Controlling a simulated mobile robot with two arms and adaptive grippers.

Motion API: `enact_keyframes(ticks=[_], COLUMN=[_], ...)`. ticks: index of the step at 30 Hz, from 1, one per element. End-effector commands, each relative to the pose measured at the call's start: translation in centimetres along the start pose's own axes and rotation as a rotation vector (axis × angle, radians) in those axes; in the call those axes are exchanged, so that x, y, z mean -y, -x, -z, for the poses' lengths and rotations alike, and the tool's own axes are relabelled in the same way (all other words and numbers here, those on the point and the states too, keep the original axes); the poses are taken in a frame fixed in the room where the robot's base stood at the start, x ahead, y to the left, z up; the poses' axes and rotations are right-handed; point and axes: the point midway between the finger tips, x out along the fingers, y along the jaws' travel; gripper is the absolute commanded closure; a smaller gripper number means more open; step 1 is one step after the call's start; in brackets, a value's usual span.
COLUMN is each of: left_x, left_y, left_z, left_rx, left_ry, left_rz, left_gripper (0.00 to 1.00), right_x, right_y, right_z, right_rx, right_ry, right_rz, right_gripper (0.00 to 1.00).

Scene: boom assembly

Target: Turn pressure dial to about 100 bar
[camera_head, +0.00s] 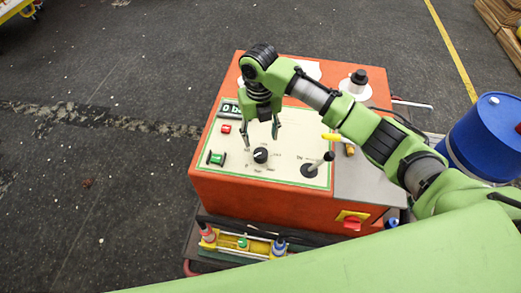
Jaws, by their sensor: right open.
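The pressure dial (260,155) is a black round knob with a light mark, on the cream control panel (290,177) of an orange machine (268,205). A small dark display (231,109) at the panel's upper left reads "0 b", its right part hidden by my gripper. My right gripper (262,143) points down just above the dial, with its fingers apart on either side and nothing between them. I cannot tell whether a fingertip touches the panel. My left gripper is not in view.
Beside the dial are a red button (226,129), a green switch (216,158) and a black lever (312,169). A red-and-yellow switch (352,220) is on the machine's front. Small bottles stand in a tray (229,254) in front. A blue barrel (487,138) stands at right.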

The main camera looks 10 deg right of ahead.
Motion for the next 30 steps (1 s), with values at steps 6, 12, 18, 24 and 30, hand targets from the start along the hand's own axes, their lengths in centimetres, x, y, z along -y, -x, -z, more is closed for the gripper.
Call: enact_keyframes(ticks=[6,12,18,24,30], left_x=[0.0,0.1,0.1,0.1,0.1], left_y=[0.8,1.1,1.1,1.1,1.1], left_z=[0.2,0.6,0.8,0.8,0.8], left_rx=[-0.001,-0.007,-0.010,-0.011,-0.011], left_ry=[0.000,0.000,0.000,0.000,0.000], left_rz=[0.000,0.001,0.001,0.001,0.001], left_gripper=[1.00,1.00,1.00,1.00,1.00], right_x=[0.0,-0.1,-0.1,-0.1,-0.1], right_y=[-4.8,-7.8,-9.1,-9.3,-9.2], right_z=[0.1,0.0,0.0,0.0,0.0], right_rx=[-0.004,0.000,0.001,0.001,0.001], right_ry=[-0.002,-0.003,0.000,-0.001,-0.001], right_rz=[0.001,-0.001,-0.001,-0.001,-0.001], right_gripper=[0.51,0.51,0.51,0.51,0.84])
